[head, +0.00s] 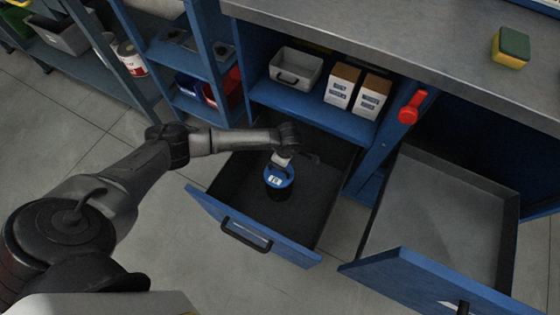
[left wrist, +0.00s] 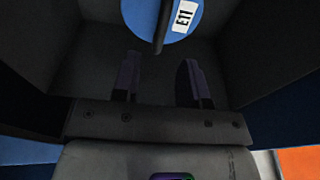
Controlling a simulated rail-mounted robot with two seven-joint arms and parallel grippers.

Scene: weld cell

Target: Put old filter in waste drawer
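The old filter (head: 279,177) has a round blue top with a white label and a dark body. It is inside the open left drawer (head: 325,212), which has a dark interior and a blue front; I cannot tell whether it rests on the floor. My left gripper (head: 282,160) is right above the filter in the head view. In the left wrist view, the gripper's fingers (left wrist: 160,62) are apart with nothing between them. The filter's blue top (left wrist: 140,14), label "E11" and dark handle bar lie just beyond the fingertips. My right gripper is not in view.
A second open drawer (head: 430,215), grey and empty, is at the right. The shelf above holds a grey bin (head: 296,68) and white-and-brown boxes (head: 342,87). A red handle (head: 410,108) sticks out from the post. A sponge (head: 511,47) lies on the worktop.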

